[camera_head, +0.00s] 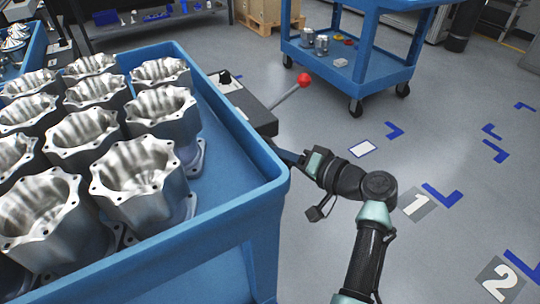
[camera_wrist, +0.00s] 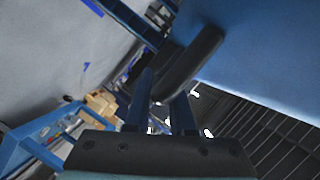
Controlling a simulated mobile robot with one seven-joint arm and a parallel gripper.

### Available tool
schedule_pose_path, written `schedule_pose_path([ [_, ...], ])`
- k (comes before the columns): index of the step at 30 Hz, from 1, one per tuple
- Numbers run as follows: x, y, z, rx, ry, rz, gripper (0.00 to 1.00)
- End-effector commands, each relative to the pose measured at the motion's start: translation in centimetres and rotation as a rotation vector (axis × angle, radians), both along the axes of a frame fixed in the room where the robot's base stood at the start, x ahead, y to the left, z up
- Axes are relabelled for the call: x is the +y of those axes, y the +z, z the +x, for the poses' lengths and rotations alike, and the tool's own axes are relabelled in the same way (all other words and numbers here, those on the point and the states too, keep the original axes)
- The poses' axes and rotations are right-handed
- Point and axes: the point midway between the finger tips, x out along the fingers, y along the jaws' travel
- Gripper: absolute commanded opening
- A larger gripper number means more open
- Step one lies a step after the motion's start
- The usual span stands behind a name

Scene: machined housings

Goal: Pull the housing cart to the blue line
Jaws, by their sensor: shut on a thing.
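The housing cart (camera_head: 262,198) is blue, fills the left of the head view and carries several silver machined housings (camera_head: 137,180) in rows. Blue floor marks (camera_head: 443,196) lie to the right of the cart, mostly short corner pieces; I cannot tell which one is the blue line.
A second blue cart (camera_head: 345,85) with small parts stands at the back right. A dark box with a red-knobbed lever (camera_head: 303,80) is beside the housing cart. Floor plates "1" (camera_head: 417,204) and "2" (camera_head: 500,281) lie on the right. The grey floor between is clear.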

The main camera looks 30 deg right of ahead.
Motion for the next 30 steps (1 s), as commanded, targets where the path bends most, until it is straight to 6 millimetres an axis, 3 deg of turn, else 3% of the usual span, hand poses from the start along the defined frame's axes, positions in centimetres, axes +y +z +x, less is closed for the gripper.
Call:
schedule_pose_path([
  [1,1.4,-0.4,0.4,0.012,0.036,0.004,0.00],
  [8,1.4,-0.2,0.5,0.007,0.035,0.001,0.00],
  [9,1.3,-0.1,0.5,0.007,0.033,0.001,0.24],
  [14,1.0,0.0,0.4,0.004,0.027,0.000,0.52],
  [24,0.7,0.3,0.1,0.001,0.021,-0.001,0.52],
  [30,-0.3,1.1,-2.6,0.001,0.017,-0.001,0.52],
])
